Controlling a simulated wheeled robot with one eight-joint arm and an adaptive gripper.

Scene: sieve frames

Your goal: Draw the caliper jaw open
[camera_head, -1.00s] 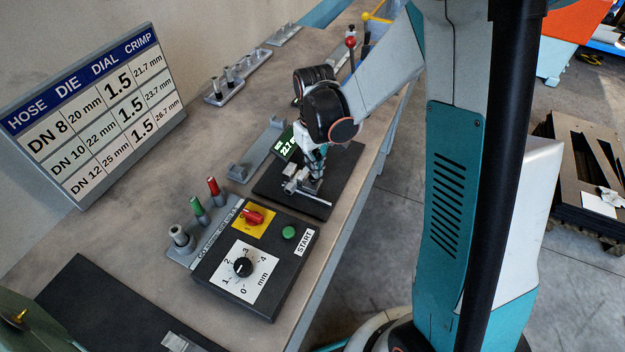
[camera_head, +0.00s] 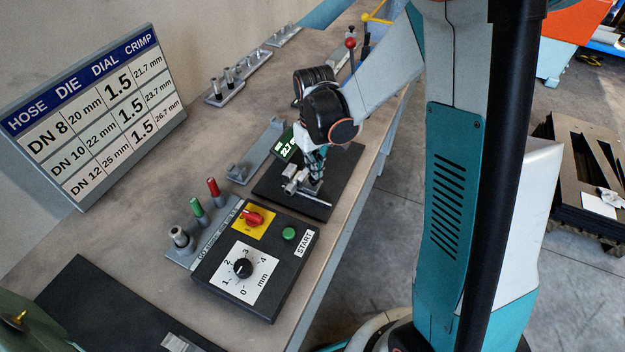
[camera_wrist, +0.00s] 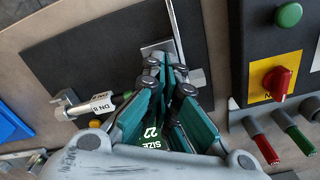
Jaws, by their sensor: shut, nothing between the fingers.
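The caliper is partly hidden under my gripper, on a black mat (camera_head: 333,165). Its silver metal part (camera_head: 314,194) shows in the head view, and a metal jaw piece (camera_wrist: 152,48) shows beyond the fingertips in the wrist view. A lit display (camera_head: 287,147) with green digits stands behind; its lettering also shows between my fingers in the wrist view (camera_wrist: 151,138). My gripper (camera_wrist: 166,62) is shut and empty, pointing down at the metal parts. Whether the fingertips touch the jaw cannot be told. A silver fitting marked DN 8 (camera_wrist: 97,105) lies to the left in the wrist view.
A black control box (camera_head: 222,271) with a dial, red switch and green start button stands in front of the mat. A rack (camera_head: 181,254) with red, green and grey pegs is beside it. A grey bracket (camera_head: 240,172) and a sign (camera_head: 178,108) stand left.

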